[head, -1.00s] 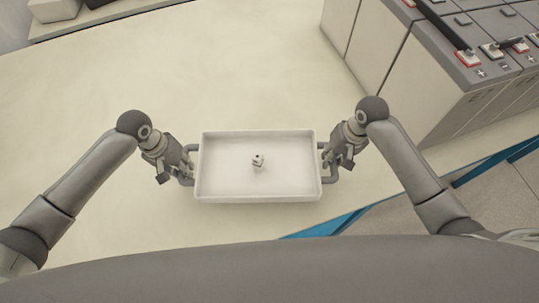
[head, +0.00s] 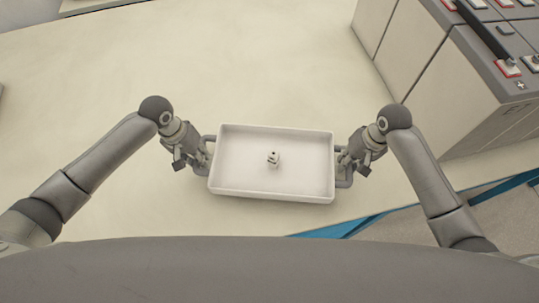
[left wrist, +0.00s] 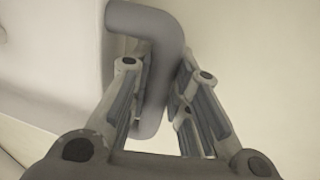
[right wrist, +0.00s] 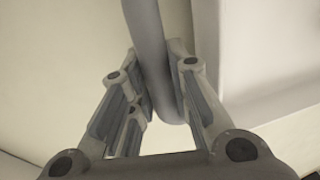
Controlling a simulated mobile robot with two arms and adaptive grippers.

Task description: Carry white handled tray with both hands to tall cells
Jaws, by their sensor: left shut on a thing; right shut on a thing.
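The white tray (head: 240,180) is in the middle of the head view, with a grey handle at each short side. A small whitish piece with dark spots (head: 273,160) sits inside it near the middle. My left gripper (head: 206,160) is shut on the left handle, which shows between its fingers in the left wrist view (left wrist: 160,80). My right gripper (head: 343,162) is shut on the right handle, which shows between its fingers in the right wrist view (right wrist: 150,50). I cannot tell how high the tray is above the pale surface.
Tall pale battery cells (head: 425,70) with grey tops, red-edged terminals and a dark bar stand at the upper right. A blue beam (head: 340,228) runs along the lower right. The wide pale surface (head: 250,60) beyond the tray is clear.

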